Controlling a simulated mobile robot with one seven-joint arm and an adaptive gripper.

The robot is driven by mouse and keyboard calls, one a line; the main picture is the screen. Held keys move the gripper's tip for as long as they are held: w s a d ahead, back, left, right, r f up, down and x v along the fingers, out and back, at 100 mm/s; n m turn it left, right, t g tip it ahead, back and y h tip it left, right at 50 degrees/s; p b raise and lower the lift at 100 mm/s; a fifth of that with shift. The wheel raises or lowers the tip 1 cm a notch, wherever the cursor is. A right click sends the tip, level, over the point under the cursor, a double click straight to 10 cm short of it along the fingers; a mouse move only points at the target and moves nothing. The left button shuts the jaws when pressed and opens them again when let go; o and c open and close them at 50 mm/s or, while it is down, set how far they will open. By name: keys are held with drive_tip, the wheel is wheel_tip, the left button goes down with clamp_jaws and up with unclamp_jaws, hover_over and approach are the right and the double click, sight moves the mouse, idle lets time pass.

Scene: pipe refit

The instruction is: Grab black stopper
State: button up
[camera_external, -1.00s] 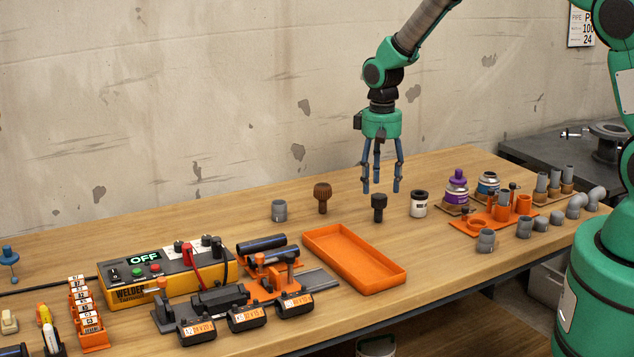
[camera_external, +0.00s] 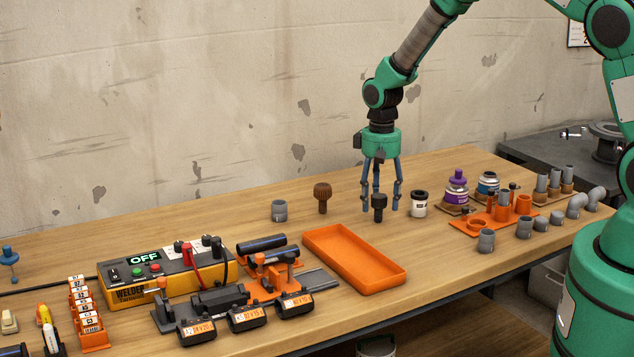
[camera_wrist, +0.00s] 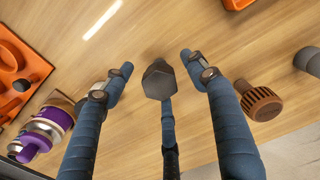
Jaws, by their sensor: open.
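The black stopper (camera_external: 379,205) stands upright on the wooden table, its wider head on top. In the wrist view the stopper (camera_wrist: 158,80) shows between my spread fingers. My gripper (camera_external: 381,207) is open and points down, with its fingertips low around the stopper, near the table top. In the wrist view my gripper (camera_wrist: 155,72) has one finger on each side of the stopper and a third finger that overlaps its near side. I cannot tell whether any finger touches it.
A white jar with a black lid (camera_external: 419,204) stands close on the right. A brown knobbed plug (camera_external: 322,197) and a grey fitting (camera_external: 279,210) stand to the left. An orange tray (camera_external: 352,262) lies in front. Purple-capped bottle (camera_external: 457,187) and orange rack (camera_external: 487,220) are further right.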

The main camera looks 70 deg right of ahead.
sight(380, 196)
drive_tip(key=shift+c, duration=0.5)
drive_tip(key=c, duration=1.1)
drive_tip(key=shift+r, duration=0.1)
drive_tip(key=shift+r, duration=0.8)
wheel_tip(380, 196, up, 2)
drive_tip(key=shift+s+a+r+p, duration=0.1)
drive_tip(key=shift+p, duration=0.45)
drive_tip(key=s+a, duration=0.2)
drive_tip(key=s, duration=0.2)
drive_tip(key=s+a+p, duration=0.1)
drive_tip(key=s+a, duration=0.2)
drive_tip(key=s, duration=0.2)
drive_tip(key=s+a+r, duration=0.1)
drive_tip(key=s+a, duration=0.2)
drive_tip(key=s, duration=0.1)
drive_tip(key=shift+s+p, duration=0.25)
drive_tip(key=shift+p, duration=0.15)
